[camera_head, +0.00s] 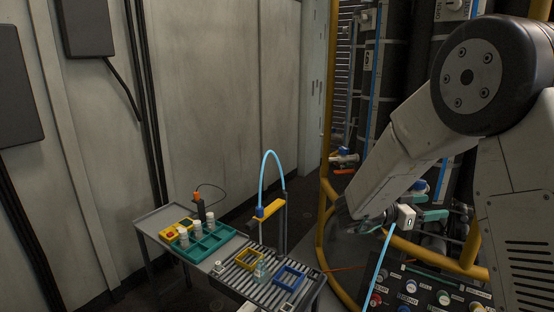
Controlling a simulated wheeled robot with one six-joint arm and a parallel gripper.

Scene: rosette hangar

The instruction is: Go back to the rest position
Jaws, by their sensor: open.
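My arm comes in from the right edge and reaches down and left past the yellow rail. My gripper (378,222) shows only small and dark at its lower end, beside a white block (406,216) marked with a dark sign. It is open. I cannot make out its fingertips clearly, nor whether it touches the white block. No object can be seen held in it.
A trolley (155,220) at lower left carries a teal tray (204,243) with white bottles, a yellow frame (249,259) and a blue frame (289,278). A blue hose (270,155) arches behind. A yellow rail (328,130) and a control panel (425,291) stand near my arm.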

